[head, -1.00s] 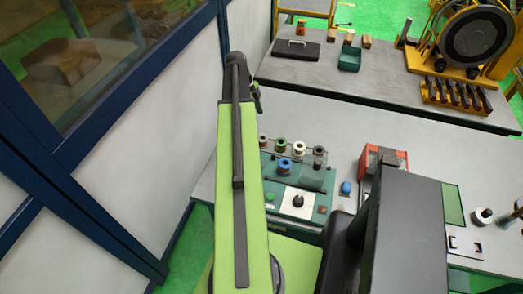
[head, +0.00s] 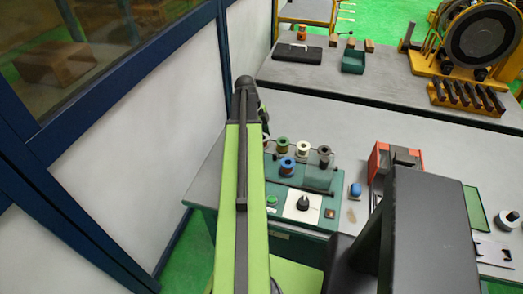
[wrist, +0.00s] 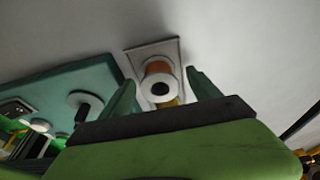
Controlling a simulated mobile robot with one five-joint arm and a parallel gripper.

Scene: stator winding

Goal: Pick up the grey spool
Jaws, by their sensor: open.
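A dark spool that looks grey (head: 324,152) stands at the right end of the back row on the green winding unit (head: 322,226) in the head view. In the wrist view my gripper (wrist: 160,84) is open, with its two green fingers apart. A spool with a white flange and orange winding (wrist: 159,84) shows between and beyond the fingertips, on a small square plate. Nothing is held. I cannot tell which spool in the head view this is. My fingers are hidden in the head view behind my arm.
Green (head: 282,145), white (head: 303,149) and blue (head: 287,166) spools stand close together on the unit. A red-orange box (head: 381,160) and a blue object (head: 355,190) lie to the right. A white wall panel (head: 140,130) stands close on my arm's left.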

